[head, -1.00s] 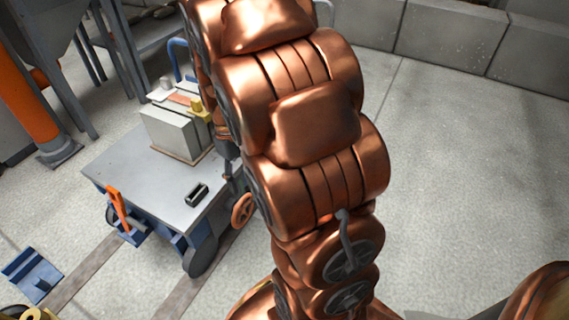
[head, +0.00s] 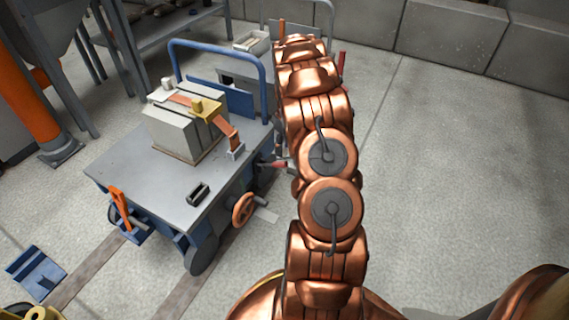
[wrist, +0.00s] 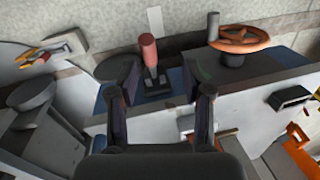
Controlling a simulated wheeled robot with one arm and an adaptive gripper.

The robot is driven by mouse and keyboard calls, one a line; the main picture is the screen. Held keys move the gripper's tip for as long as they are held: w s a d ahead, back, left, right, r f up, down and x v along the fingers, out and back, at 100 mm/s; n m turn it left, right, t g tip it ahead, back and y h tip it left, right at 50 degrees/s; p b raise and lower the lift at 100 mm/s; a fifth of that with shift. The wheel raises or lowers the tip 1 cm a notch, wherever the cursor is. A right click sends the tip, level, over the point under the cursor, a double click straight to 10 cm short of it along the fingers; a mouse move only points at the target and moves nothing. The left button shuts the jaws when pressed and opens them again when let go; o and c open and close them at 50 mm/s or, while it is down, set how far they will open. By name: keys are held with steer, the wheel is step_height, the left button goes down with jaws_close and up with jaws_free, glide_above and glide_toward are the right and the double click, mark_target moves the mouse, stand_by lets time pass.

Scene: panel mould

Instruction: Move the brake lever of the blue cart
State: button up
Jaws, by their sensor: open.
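The blue cart (head: 150,182) has a grey deck and a blue push handle. A lever with a red grip (wrist: 149,50) stands at the cart's side in the wrist view, ahead of the gap between my fingers and apart from them. Its red grip (head: 274,164) also shows small beside my arm in the head view. A separate orange lever (head: 119,208) sits in a blue bracket at the cart's near left corner. My gripper (wrist: 160,84) is open and empty in the wrist view. In the head view my arm mostly hides it.
An orange handwheel (head: 243,209) sticks out of the cart's side, close to the red grip. The floor at right (head: 460,190) is clear.

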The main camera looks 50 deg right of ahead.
mark_target(285, 164)
steer(key=shift+d+f+b, duration=0.2)
steer(key=shift+f+b, duration=0.9)
steer(key=shift+f, duration=3.5)
steer(key=shift+s, duration=0.1)
steer(key=shift+c, duration=0.5)
jaws_close()
